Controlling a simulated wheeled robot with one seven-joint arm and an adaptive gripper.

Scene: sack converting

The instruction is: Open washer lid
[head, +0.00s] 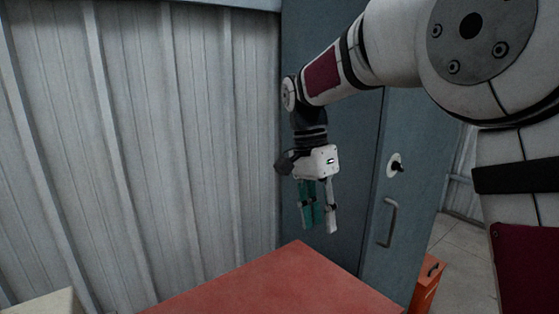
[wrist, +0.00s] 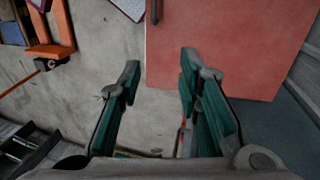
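My gripper (head: 319,226) hangs pointing down in front of the blue-grey cabinet, above and behind the far edge of a flat red surface. Its two teal-padded fingers are apart with nothing between them, as the wrist view (wrist: 159,72) also shows. I cannot make out a washer or its lid for certain in either view. The flat red top (head: 275,284) fills the lower middle of the head view. A red panel (wrist: 225,50) shows at the upper right of the wrist view, apart from the fingers; I cannot tell if it is the same thing.
A tall blue-grey cabinet (head: 345,235) with a grey handle (head: 387,222) and a dark knob (head: 396,167) stands behind my arm. A corrugated wall (head: 150,150) is at left. An orange box (head: 426,280) sits at lower right. A dark crate (wrist: 35,150) lies at the wrist view's lower left.

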